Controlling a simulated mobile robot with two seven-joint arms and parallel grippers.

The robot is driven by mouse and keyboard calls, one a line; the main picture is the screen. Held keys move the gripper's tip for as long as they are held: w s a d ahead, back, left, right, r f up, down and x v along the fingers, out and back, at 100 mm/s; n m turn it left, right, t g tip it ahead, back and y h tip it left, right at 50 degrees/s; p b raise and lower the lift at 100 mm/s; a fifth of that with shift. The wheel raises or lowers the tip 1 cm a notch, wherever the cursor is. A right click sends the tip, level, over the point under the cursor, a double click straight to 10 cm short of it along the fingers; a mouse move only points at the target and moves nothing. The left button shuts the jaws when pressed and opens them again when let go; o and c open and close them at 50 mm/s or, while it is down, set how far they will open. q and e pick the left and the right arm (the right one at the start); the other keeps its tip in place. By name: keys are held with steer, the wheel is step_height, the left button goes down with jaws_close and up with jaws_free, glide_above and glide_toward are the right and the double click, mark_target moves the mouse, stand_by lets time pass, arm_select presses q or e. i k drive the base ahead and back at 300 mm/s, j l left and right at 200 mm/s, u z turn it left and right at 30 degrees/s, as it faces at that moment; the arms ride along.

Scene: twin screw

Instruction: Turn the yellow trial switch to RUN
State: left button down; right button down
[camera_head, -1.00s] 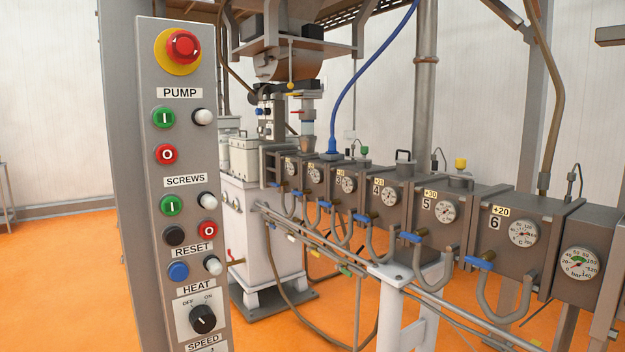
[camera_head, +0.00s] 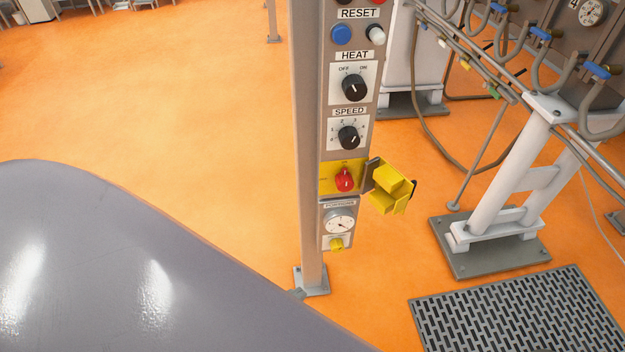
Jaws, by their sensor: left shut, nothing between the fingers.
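On the grey control post, below the SPEED dial, is a yellow plate (camera_head: 328,180) with a red rotary knob (camera_head: 345,180). The knob's pale mark stands roughly upright; the small lettering around it is too small to read. A yellow box-like cover (camera_head: 389,186) sticks out to the right of this plate, swung open and clear of the knob. Lower down, a small yellow knob (camera_head: 336,244) sits under a round gauge (camera_head: 340,223). I cannot read RUN at either knob. Neither of my grippers shows in the head view.
Above the plate are the SPEED dial (camera_head: 348,138), the HEAT dial (camera_head: 354,88) and a blue RESET button (camera_head: 342,35). A white machine stand (camera_head: 500,185) and a dark floor grate (camera_head: 520,312) lie to the right. Orange floor is open to the left.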

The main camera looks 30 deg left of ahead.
mark_target(337, 245)
steer(key=u, duration=0.8)
